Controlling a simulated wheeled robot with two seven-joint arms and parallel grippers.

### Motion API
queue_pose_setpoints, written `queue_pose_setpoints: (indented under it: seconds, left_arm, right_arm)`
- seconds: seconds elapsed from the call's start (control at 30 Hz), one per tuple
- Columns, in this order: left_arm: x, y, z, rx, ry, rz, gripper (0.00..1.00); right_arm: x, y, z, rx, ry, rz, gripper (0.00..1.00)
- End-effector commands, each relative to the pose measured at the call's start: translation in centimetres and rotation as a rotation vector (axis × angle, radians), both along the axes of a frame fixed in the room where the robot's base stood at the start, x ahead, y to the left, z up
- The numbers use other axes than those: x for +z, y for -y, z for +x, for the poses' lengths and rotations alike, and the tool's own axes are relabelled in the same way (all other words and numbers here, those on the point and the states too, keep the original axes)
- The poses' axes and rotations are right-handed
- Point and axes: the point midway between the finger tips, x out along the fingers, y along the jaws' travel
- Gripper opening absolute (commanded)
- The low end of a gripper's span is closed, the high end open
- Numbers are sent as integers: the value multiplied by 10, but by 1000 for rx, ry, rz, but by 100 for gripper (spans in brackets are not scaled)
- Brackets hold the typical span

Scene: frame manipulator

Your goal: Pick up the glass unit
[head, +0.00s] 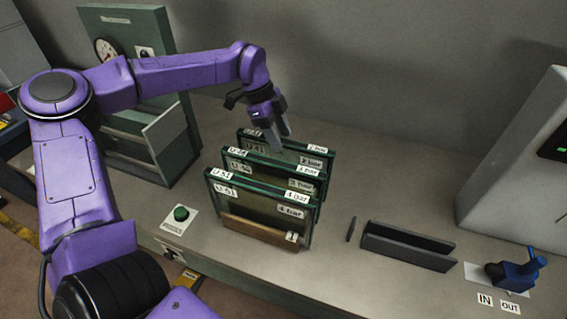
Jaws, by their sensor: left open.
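Several glass units stand upright in a row, one behind another, in a rack on the bench. The front glass unit (262,203) has labels reading about "U-51" and "4 bar", and a wooden strip (258,233) runs along its lower front. A middle glass unit (272,169) and a rear glass unit (288,146) stand behind it, partly hidden. My left gripper (279,146) is open and points down at the top of the rear units. I cannot tell whether its fingers straddle a glass edge. My right gripper is not in view.
A green button (181,213) sits left of the units. A dark slotted holder (408,246) lies to the right, with a blue valve (518,270) by IN and OUT labels. A green machine with a gauge (107,48) stands back left; a pale cabinet (520,150) stands right.

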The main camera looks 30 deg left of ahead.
Motion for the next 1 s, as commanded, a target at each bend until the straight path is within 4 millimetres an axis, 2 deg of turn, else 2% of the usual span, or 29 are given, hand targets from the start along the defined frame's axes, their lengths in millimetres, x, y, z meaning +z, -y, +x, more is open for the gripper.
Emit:
queue_pose_setpoints:
  seconds: [0.03,0.1,0.23,0.47,0.5,0.57,0.6,0.67,1.0]
  left_arm:
    - [-4,4,-2,-3,-8,0,53]
    - [-15,10,-2,-3,-7,0,53]
    - [-36,16,0,0,-5,0,53]
    - [-41,17,0,3,0,0,53]
    - [-41,17,0,3,0,0,50]
    - [-41,17,0,3,0,0,30]
    - [-41,17,0,3,0,0,17]
    - [-41,17,0,3,-1,0,0]
    - [-41,17,0,2,-1,1,0]
  right_arm:
    - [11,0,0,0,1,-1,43]
    - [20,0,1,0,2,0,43]
    - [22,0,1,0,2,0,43]
    - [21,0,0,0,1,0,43]
    - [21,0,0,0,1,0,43]
    - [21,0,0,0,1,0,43]
    - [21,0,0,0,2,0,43]
    - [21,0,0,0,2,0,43]
    - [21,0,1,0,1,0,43]
